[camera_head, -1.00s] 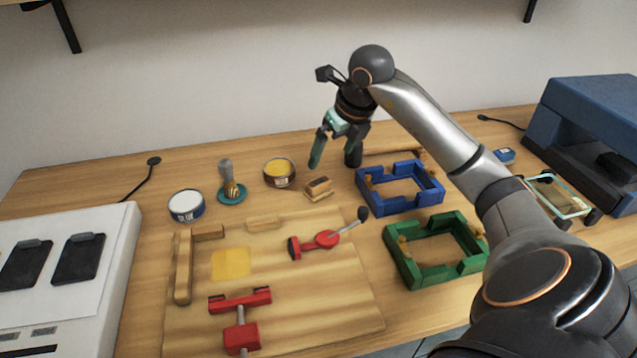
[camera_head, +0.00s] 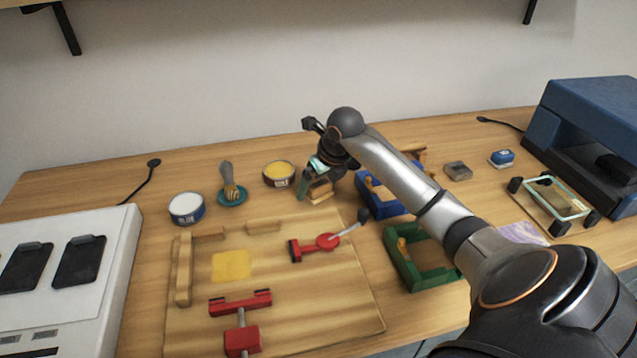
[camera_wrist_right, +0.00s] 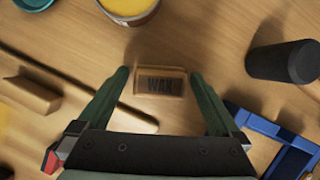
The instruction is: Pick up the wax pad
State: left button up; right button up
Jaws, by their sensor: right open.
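The wax pad (camera_head: 320,191) is a small tan block with a darker top, lying on the wooden table behind the board. In the right wrist view the wax pad (camera_wrist_right: 161,85) shows the letters WAX and lies between and slightly beyond my two green fingers. My right gripper (camera_head: 318,187) is open with a finger on each side of the pad, partly hiding it in the head view. In the right wrist view, my open right gripper (camera_wrist_right: 160,88) holds nothing. I cannot tell whether the fingers touch the table. My left gripper is not in view.
A yellow wax tin (camera_head: 279,175) stands just left of the pad. A blue frame (camera_head: 376,193) and a green frame (camera_head: 420,265) lie to the right. A dark cylinder (camera_wrist_right: 283,62) stands close by. The clamp board (camera_head: 350,310) fills the front.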

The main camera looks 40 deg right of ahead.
aim_at(319, 183)
jog(key=c, duration=1.4)
jog(key=shift+r, duration=0.1)
jog(key=shift+r, duration=0.1)
jog(key=shift+r, duration=0.3)
notch_tip(319, 183, up, 2)
jog(key=shift+r, duration=0.2)
jog(key=s+a+r, duration=0.1)
jog(key=s+r, duration=0.2)
jog(key=s, duration=0.1)
jog(key=s+a+r+b, duration=0.1)
jog(key=s+a+r, duration=0.1)
jog(key=s, duration=0.3)
jog(key=s+a+r+b, duration=0.1)
jog(key=s+r, duration=0.3)
jog(key=shift+s+a+r, duration=0.15)
jog(key=shift+a+r, duration=0.15)
jog(key=shift+r, duration=0.05)
